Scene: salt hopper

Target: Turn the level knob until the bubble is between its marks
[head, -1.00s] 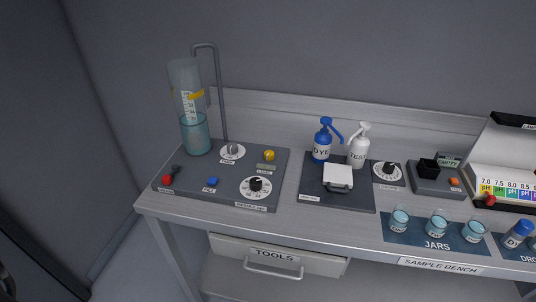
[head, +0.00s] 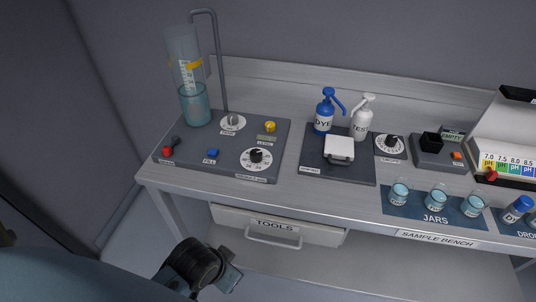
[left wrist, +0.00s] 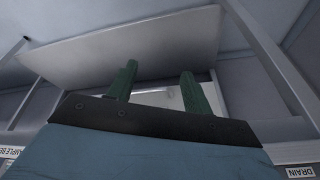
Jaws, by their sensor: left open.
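The yellow knob (head: 270,127) stands at the back right of the dark control panel (head: 208,164) on the bench. A small greenish level window (head: 267,139) lies just in front of it; its bubble and marks are too small to make out. My left arm comes in from the lower left of the head view, below and in front of the panel, well apart from the knob. In the left wrist view my left gripper (left wrist: 159,72) has its two green fingers spread, with nothing between them. The knob is not visible in that view. My right gripper is not in view.
A tall water cylinder (head: 194,103) and a bent pipe (head: 221,62) rise at the panel's back left. Dials, a blue button (head: 212,153) and a red control (head: 168,151) share the panel. Bottles and jars stand to the right. The TOOLS drawer (head: 277,227) is below.

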